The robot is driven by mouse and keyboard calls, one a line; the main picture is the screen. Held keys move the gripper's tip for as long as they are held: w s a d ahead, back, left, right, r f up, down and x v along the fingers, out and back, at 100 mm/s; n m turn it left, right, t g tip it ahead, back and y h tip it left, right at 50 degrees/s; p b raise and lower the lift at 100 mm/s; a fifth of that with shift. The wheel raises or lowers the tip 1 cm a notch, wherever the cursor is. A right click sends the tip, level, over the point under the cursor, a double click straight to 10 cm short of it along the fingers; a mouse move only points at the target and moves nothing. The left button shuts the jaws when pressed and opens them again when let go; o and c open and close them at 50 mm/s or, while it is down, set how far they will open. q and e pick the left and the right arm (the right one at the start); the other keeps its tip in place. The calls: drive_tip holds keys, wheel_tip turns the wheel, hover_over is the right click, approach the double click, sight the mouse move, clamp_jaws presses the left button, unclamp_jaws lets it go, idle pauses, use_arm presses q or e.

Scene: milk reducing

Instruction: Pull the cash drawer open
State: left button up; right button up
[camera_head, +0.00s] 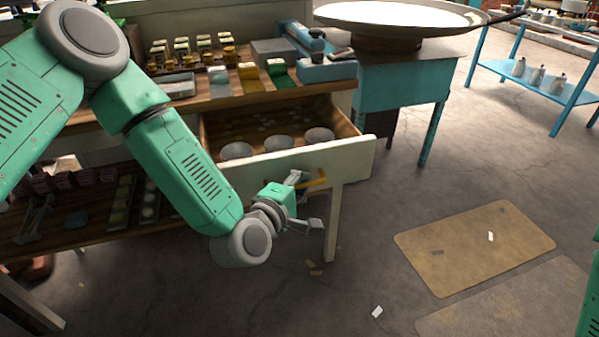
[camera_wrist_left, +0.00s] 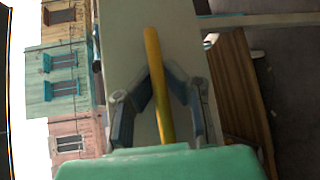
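The cash drawer (camera_head: 350,160) under the counter stands pulled out, with its inside showing. Its pale front carries a yellow bar handle (camera_head: 316,182), which also shows in the left wrist view (camera_wrist_left: 158,85). My left gripper (camera_head: 307,202) is in front of the drawer front, at the handle. Its two fingers are spread apart. In the left wrist view the handle runs between the fingers (camera_wrist_left: 160,100), and I cannot tell whether either finger touches it. My right gripper is out of view.
The drawer holds several round pale bowls (camera_head: 279,143) and small coins. Goods and a blue device (camera_head: 305,37) stand on the wooden counter (camera_head: 215,100). A blue table (camera_head: 400,95) with a large pan is to the right.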

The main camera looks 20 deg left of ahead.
use_arm(q)
drive_tip(key=shift+o, duration=0.9)
drive_tip(key=shift+w+a, duration=0.3)
drive_tip(key=shift+a, duration=0.2)
drive_tip(key=s+a+f+m+t+b, duration=0.1)
drive_tip(key=s+a+t+b, duration=0.1)
drive_tip(key=s+b, duration=0.35)
drive_tip(key=s+a+f+m+t+b, duration=0.1)
drive_tip(key=s+a+m+b, duration=0.15)
drive_tip(key=s, duration=0.65)
drive_tip(key=b+x, duration=0.8)
drive_tip(key=x, duration=0.6)
drive_tip(key=shift+d+r+b, duration=0.3)
drive_tip(key=shift+r, duration=0.05)
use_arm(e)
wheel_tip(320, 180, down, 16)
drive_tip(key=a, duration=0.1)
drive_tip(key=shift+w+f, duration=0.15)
